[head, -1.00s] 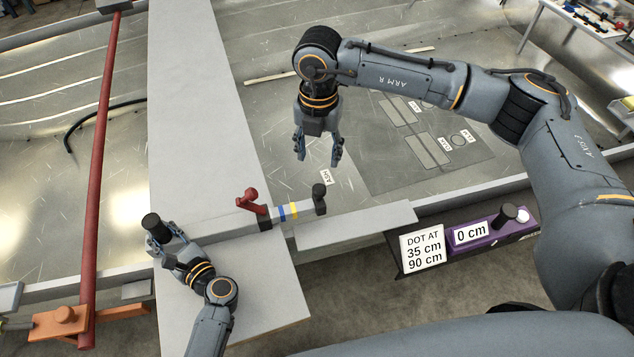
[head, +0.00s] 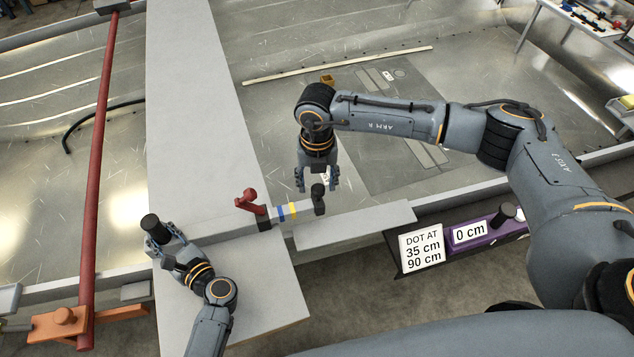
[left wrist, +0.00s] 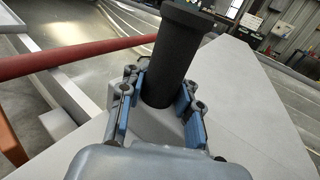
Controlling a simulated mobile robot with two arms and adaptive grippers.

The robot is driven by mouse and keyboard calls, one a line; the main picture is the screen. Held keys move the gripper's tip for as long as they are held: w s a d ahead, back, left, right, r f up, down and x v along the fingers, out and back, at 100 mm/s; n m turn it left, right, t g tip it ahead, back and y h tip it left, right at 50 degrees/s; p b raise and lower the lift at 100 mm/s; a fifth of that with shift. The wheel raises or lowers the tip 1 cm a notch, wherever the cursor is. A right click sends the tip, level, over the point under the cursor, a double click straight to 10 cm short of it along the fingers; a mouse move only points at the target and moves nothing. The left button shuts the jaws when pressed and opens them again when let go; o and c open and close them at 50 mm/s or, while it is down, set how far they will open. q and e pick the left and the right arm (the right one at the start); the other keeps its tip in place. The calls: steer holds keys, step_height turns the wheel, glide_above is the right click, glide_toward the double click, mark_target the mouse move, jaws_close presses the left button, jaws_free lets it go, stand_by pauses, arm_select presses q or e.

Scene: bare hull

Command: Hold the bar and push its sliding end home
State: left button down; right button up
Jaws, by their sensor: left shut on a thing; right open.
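The grey bar (head: 225,226) lies on the pale plank, with a black upright grip (head: 152,224) at its left end. My left gripper (head: 165,243) is shut on that black grip, which also shows between the fingers in the left wrist view (left wrist: 172,62). The bar's sliding end (head: 302,209) sticks out to the right, with blue and yellow bands and a black knob (head: 318,192) at its tip. A red lever (head: 250,202) stands raised where the slide enters the bar. My right gripper (head: 317,182) is open, pointing down just above and around the black knob; contact cannot be told.
A long red pole (head: 100,150) stands left of the plank (head: 195,90). A sign (head: 421,248) reads "DOT AT 35 cm 90 cm". Beside it a purple device (head: 490,230) shows "0 cm". A grey ledge (head: 355,225) lies right of the bar.

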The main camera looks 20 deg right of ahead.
steer(key=shift+f, duration=0.55)
arm_select(q)
steer(key=shift+d, duration=0.1)
arm_select(e)
jaws_close()
glide_above(277, 211)
steer(key=shift+d, duration=0.15)
arm_select(q)
steer(key=shift+d, duration=0.15)
arm_select(e)
steer(key=shift+c, duration=0.5)
jaws_free()
steer(key=shift+a, duration=0.2)
steer(key=shift+o, duration=0.5)
steer(key=shift+d, duration=0.1)
steer(key=shift+r, duration=0.1)
